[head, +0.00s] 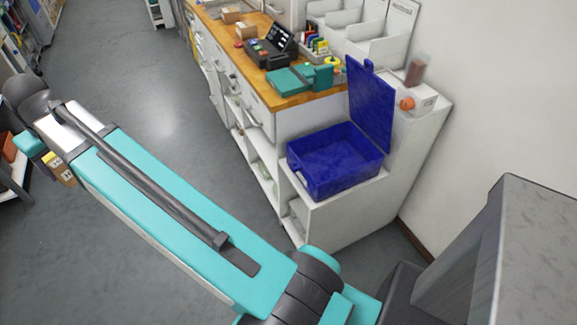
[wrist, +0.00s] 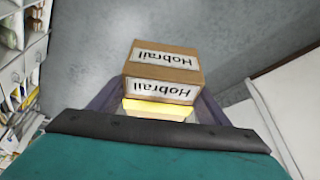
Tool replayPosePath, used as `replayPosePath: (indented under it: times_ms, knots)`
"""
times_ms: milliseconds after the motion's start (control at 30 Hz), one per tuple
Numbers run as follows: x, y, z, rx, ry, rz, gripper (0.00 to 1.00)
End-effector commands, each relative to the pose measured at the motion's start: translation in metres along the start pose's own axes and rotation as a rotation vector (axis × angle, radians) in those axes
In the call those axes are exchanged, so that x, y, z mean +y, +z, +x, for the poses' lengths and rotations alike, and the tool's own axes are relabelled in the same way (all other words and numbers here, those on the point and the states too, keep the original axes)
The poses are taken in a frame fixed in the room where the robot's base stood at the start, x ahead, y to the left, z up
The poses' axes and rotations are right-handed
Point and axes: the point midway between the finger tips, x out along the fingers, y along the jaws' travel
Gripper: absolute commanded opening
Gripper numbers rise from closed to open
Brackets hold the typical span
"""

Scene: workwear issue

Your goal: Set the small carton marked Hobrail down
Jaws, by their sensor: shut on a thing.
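The small brown carton (wrist: 163,62) has white labels reading Hobrail, upside down in the wrist view. My gripper (wrist: 158,102) is shut on it, with a dark finger at either side. A bright yellow strip shows just below the carton there. In the head view the carton (head: 60,169) appears small at the far left, at the end of my outstretched arm. It is held up with grey floor behind it. The arm hides most of my gripper in the head view.
An open blue box (head: 335,160) with a raised lid stands on a low white cabinet (head: 345,205). A wooden counter (head: 245,60) behind holds a black till (head: 271,47), a teal device (head: 300,78) and small cartons. Shelving stands at the left edge. The floor (head: 150,125) between is clear.

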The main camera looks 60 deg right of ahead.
Motion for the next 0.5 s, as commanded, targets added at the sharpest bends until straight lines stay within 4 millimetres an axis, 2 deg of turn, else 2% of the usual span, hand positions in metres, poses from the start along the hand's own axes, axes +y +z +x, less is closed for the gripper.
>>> replayPosePath:
  times_ms: [333, 500]
  knots:
    - [0.016, 0.001, 0.003, -0.001, 0.012, 0.029, 0.38]
    - [0.047, 0.005, 0.014, -0.007, 0.041, 0.109, 0.38]
